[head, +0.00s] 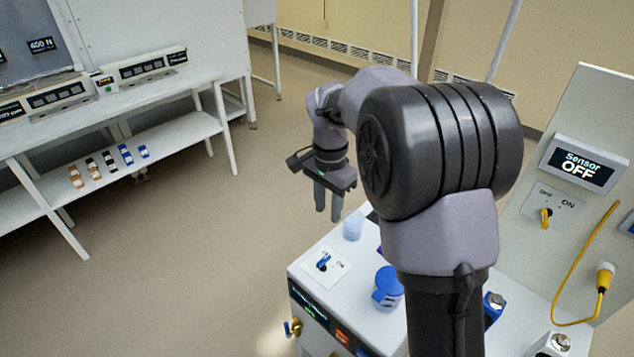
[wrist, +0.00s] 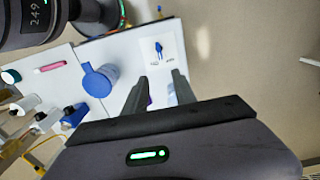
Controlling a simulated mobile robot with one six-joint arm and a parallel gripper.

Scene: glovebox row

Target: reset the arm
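My arm reaches forward over the white cabinet top (head: 330,285) in the head view. My gripper (head: 328,215) hangs pointing down above the far edge of that top. In the wrist view my gripper (wrist: 160,80) shows two grey fingers standing apart, with nothing held between them. A pale blue cup (head: 353,227) stands on the top near the gripper. It shows partly behind a finger in the wrist view (wrist: 171,96).
A blue-lidded container (head: 387,288) and a blue switch (head: 323,262) are on the cabinet top. A white bench (head: 150,88) with instruments is left. Floor between is clear.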

